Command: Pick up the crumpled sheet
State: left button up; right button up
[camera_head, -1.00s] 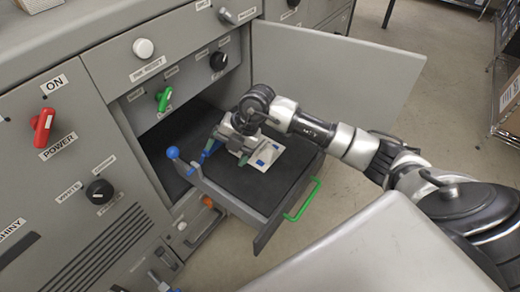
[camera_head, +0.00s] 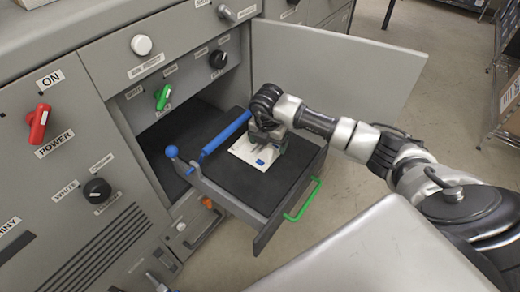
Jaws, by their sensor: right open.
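A white sheet (camera_head: 243,151) with a blue patch lies on the dark bed of the pulled-out drawer (camera_head: 245,186). It looks nearly flat, and creases are too small to make out. My right gripper (camera_head: 267,143) is open and sits over the sheet's far right part, hiding some of it. I cannot tell whether the fingertips touch the sheet. My left gripper is not in view.
A blue bar (camera_head: 226,132) lies along the drawer's left side, near a lever with a blue ball (camera_head: 172,152). A green handle (camera_head: 303,199) is on the drawer front. An open grey door (camera_head: 335,70) stands behind my right arm.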

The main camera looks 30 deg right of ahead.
jog(key=shift+w+d+f, duration=0.1)
jog(key=shift+d+f, duration=0.05)
jog(key=shift+f, duration=1.25)
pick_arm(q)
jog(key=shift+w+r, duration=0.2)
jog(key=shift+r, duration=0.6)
pick_arm(e)
jog(key=c, duration=1.1)
